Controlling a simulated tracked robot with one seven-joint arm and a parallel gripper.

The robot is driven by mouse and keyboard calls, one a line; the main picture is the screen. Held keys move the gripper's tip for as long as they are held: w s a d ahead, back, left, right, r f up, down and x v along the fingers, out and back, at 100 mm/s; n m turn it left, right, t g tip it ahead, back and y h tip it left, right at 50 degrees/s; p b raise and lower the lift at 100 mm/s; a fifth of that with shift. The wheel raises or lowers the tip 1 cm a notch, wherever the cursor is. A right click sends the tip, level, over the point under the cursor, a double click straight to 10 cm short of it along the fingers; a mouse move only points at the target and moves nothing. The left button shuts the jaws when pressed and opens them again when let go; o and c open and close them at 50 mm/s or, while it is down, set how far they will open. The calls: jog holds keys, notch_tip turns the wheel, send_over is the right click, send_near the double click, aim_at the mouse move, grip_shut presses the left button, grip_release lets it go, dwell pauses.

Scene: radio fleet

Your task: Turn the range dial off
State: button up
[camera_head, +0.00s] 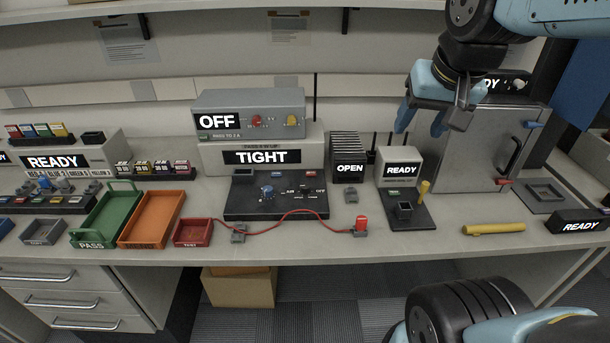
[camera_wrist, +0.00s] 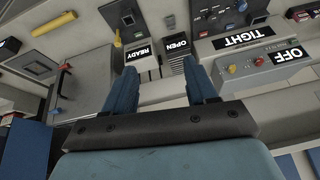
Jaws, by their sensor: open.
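No dial carries a range label that I can read, so I cannot tell for certain which one is the range dial. A grey box (camera_head: 250,100) with an OFF display has a red knob (camera_head: 256,120) and a yellow knob (camera_head: 291,120) on its front. My gripper (camera_head: 421,122) is open and empty, raised at the right near the grey cabinet, away from these knobs. In the wrist view my gripper (camera_wrist: 163,82) shows two blue fingers spread apart; the OFF box (camera_wrist: 280,65) is to their right.
A TIGHT display (camera_head: 262,157) sits under the OFF box. A thin antenna (camera_head: 315,98) rises beside it. OPEN (camera_head: 350,168) and READY (camera_head: 402,171) units stand between the panel and the grey cabinet (camera_head: 485,150).

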jog(key=w+a+f+m+g, duration=0.2)
jog(key=w+a+m, duration=0.2)
jog(key=w, duration=0.4)
jog(key=m+g, duration=0.3)
jog(key=m, duration=0.8)
send_over(306, 186)
notch_tip(306, 186, down, 16)
notch_tip(306, 186, down, 13)
jog(key=shift+w+r, duration=0.1)
jog(key=c, duration=1)
grip_shut()
jog(key=shift+c, duration=0.3)
grip_release()
jog(key=shift+n, duration=0.3)
